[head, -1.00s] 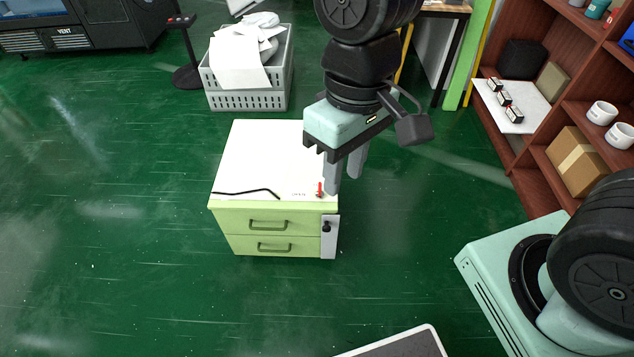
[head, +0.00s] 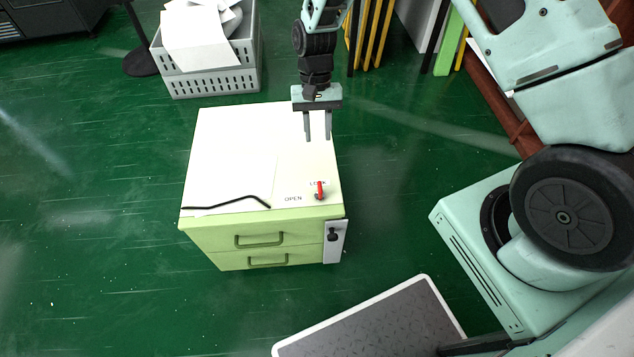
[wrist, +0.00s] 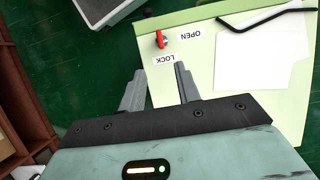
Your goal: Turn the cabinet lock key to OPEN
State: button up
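The red lock key (head: 320,188) stands on the front right of the green cabinet's white top (head: 235,150). It points toward the LOCK label (head: 317,183); the OPEN label (head: 293,198) is to its left. In the wrist view the red key (wrist: 161,40) lies beyond the fingertips, near the LOCK label (wrist: 163,60). My gripper (head: 318,140) is open and empty, above the cabinet's right side and behind the key, not touching it. Its two fingers also show apart in the wrist view (wrist: 158,75).
A black bent rod (head: 235,200) lies along the front left of the cabinet top. A grey basket with papers (head: 215,82) stands behind. A grey-topped platform (head: 375,325) is in front on the floor. Brown shelving (head: 495,95) is at right. Green floor is clear at left.

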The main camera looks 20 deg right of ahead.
aim_at(320, 186)
jog(key=b+x, duration=0.1)
jog(key=x, duration=1.5)
jog(key=shift+s+f, duration=0.15)
jog(key=shift+s, duration=0.05)
grip_shut()
